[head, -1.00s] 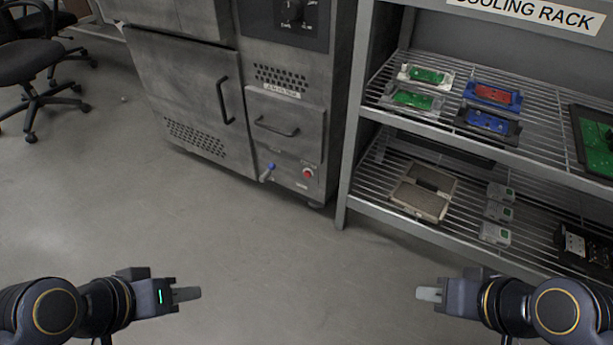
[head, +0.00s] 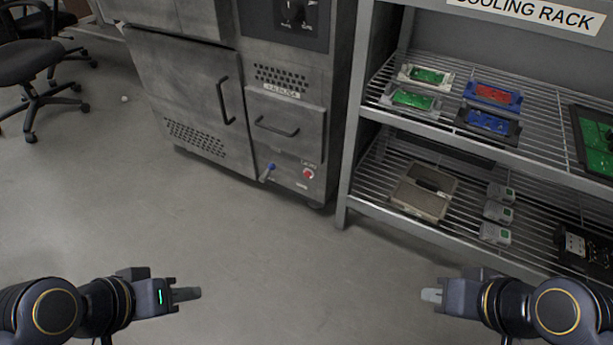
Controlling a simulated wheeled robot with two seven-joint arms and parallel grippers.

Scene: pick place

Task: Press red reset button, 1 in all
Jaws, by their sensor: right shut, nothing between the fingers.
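The red reset button (head: 308,173) is small and round, low on the right side of the grey metal machine's front (head: 285,200). My right gripper (head: 424,295) is at the lower right, pointing left, shut and empty. Both are well apart from the button.
The cooling rack (head: 352,150) stands right of the machine, with boards in frames (head: 427,75), a beige tray (head: 423,191) and small grey boxes (head: 497,212) on its shelves. Office chairs (head: 35,75) stand at the far left. The floor (head: 270,265) ahead is clear.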

